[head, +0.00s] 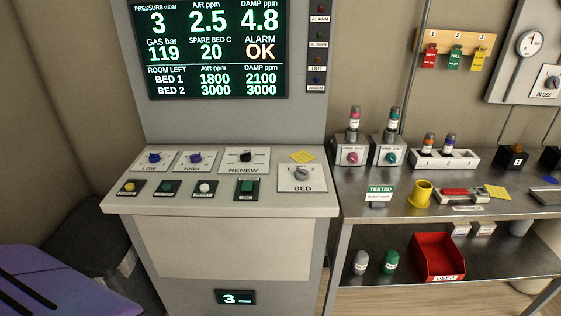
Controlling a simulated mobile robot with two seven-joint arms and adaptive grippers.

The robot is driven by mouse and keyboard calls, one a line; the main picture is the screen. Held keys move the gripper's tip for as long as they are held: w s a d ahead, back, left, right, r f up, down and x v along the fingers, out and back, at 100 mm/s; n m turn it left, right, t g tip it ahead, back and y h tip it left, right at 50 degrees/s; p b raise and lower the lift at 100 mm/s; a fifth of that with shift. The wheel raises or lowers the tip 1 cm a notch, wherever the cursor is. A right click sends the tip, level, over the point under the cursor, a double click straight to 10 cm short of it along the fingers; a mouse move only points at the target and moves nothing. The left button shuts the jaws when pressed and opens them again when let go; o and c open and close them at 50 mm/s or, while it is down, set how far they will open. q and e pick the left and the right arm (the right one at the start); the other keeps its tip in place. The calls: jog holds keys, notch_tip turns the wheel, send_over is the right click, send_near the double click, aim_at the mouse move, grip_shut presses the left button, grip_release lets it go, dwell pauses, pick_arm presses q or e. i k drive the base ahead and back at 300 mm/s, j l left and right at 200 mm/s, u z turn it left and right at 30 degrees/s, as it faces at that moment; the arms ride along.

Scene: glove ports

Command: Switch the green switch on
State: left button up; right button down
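A green switch (246,187) sits in a dark plate on the sloped top of the grey console (213,208), in the front row, left of the BED knob. The small label under it is too small to read surely, and I cannot tell which way the switch is set. A round dark green button (166,187) sits further left in the same row. Neither of my grippers is in view.
Beside the switch are a white button (204,187), a yellow button (129,186), the RENEW knob (246,157) behind, and the BED knob (302,173). A display (217,48) stands above. A metal bench (360,215) with several items adjoins at right.

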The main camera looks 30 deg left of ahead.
aim_at(247, 185)
jog(key=u, duration=1.15)
